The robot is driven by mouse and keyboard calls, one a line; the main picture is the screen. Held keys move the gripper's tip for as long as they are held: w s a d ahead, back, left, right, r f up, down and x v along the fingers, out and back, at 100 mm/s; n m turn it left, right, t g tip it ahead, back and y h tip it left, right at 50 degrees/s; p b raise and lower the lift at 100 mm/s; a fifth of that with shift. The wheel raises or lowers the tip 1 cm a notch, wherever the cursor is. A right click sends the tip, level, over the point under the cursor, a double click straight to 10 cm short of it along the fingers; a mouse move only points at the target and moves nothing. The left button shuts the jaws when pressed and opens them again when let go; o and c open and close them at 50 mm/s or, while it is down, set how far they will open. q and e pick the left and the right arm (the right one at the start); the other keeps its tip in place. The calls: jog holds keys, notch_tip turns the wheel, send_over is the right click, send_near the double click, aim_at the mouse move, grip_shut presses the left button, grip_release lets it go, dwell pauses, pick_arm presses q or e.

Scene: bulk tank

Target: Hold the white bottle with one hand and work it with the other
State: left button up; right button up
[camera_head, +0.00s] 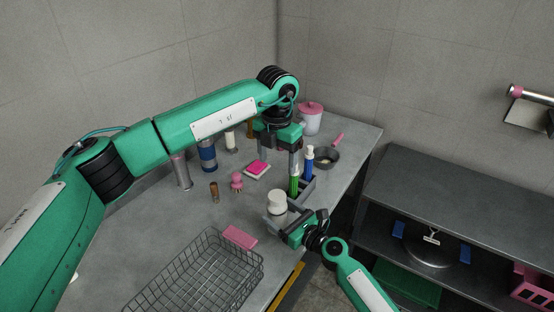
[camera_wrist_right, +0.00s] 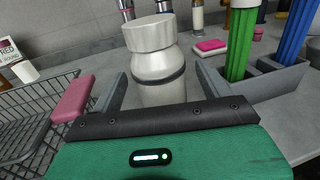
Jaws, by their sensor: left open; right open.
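The white bottle (camera_head: 277,203), with a wide white cap and a dark band, stands upright on the grey counter near its front edge. It also shows in the right wrist view (camera_wrist_right: 158,68). My right gripper (camera_head: 284,219) is low at the bottle. In the right wrist view its open fingers (camera_wrist_right: 160,88) stand one on each side of the bottle, with gaps visible. The bottle's lower part is hidden by my gripper. My left gripper (camera_head: 279,158) is open and points down, behind and above the bottle, with nothing seen between its fingers.
A grey caddy (camera_head: 307,187) with green and blue upright items stands just right of the bottle. A wire basket (camera_head: 200,275) and pink block (camera_head: 240,237) lie to the left. A pink-and-white sponge (camera_head: 257,170) and several small containers stand further back.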

jog(key=v, duration=1)
jog(key=shift+b, duration=0.4)
jog(key=shift+s, duration=0.1)
